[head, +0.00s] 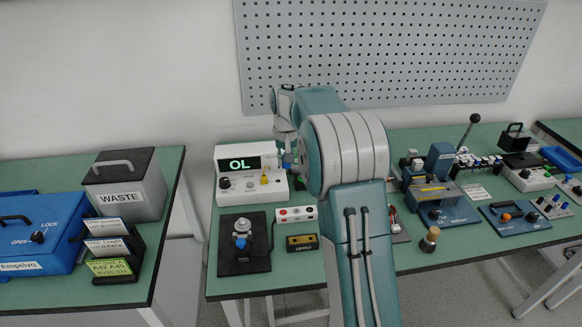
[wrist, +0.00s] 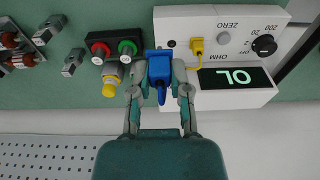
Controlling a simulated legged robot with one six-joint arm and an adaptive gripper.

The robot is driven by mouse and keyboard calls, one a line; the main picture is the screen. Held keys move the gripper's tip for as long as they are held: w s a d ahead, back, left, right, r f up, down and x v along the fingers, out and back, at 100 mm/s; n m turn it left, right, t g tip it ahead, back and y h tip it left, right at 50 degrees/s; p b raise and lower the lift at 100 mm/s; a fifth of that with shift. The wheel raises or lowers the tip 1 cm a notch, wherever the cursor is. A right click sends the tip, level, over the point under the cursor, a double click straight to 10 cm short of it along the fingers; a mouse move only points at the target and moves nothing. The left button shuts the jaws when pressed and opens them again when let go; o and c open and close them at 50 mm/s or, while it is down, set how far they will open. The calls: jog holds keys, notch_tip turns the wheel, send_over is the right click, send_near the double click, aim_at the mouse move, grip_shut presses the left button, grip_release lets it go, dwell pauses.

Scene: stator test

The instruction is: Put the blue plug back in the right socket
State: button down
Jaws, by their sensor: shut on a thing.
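The white ohm meter (head: 248,186) stands at the back of the middle table and its display reads OL. In the wrist view the meter (wrist: 222,22) appears upside down, with a yellow plug (wrist: 197,45) in its face. My gripper (wrist: 160,88) is shut on the blue plug (wrist: 159,68), by the meter's left end in that view. A small dark socket hole (wrist: 171,43) shows between the two plugs. I cannot tell whether the blue plug touches the meter. In the head view my arm hides most of the gripper and the plug.
A box with red and green buttons (wrist: 113,48) and a grey-and-yellow part (wrist: 110,80) lie close beside the gripper. A black base with a metal part (head: 242,240) stands in front of the meter. Fixtures (head: 436,190) crowd the right. The waste bin (head: 124,185) is on the left table.

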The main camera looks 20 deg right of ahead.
send_over(278, 180)
jog(key=shift+s+a, duration=0.1)
jog(key=shift+s, duration=0.05)
dwell(0.4)
jog(key=shift+f, duration=4.6)
jog(key=shift+f, duration=1.1)
jog(key=c, duration=0.5)
grip_release()
jog(key=shift+r, duration=0.1)
